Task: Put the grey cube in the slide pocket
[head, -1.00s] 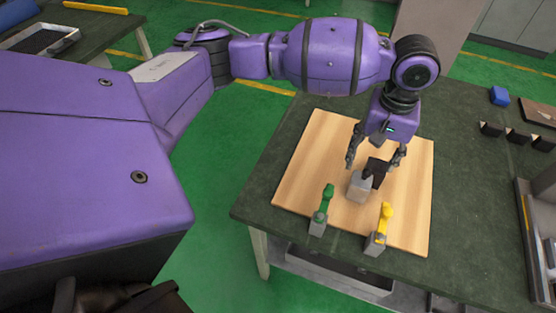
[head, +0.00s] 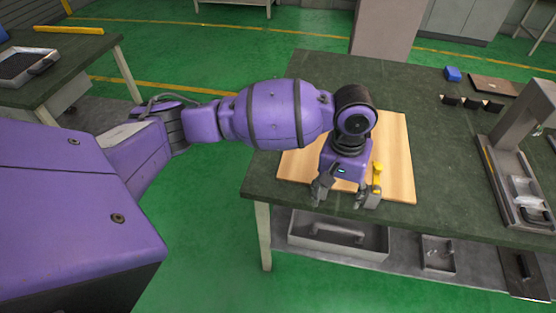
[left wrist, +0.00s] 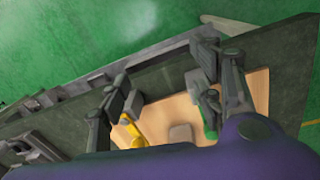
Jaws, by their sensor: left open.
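My left gripper (head: 339,197) is open and empty, pointing down at the front edge of the wooden board (head: 398,150). In the left wrist view its two fingers stand wide apart (left wrist: 162,72). A small grey block (left wrist: 181,133), which looks like the grey cube, lies on the board there, not between the fingertips. It is hidden behind my gripper in the head view. A yellow-handled clamp (head: 376,178) is just right of the gripper. A green-handled clamp (left wrist: 209,115) shows beside a finger in the wrist view. I cannot make out the slide pocket for certain.
A grey metal fixture with a tray (head: 527,187) stands at the right of the dark table (head: 430,120). Several black holders (head: 472,102), a blue block (head: 453,73) and a brown plate (head: 495,85) are at the back. Shelf trays (head: 338,235) lie below.

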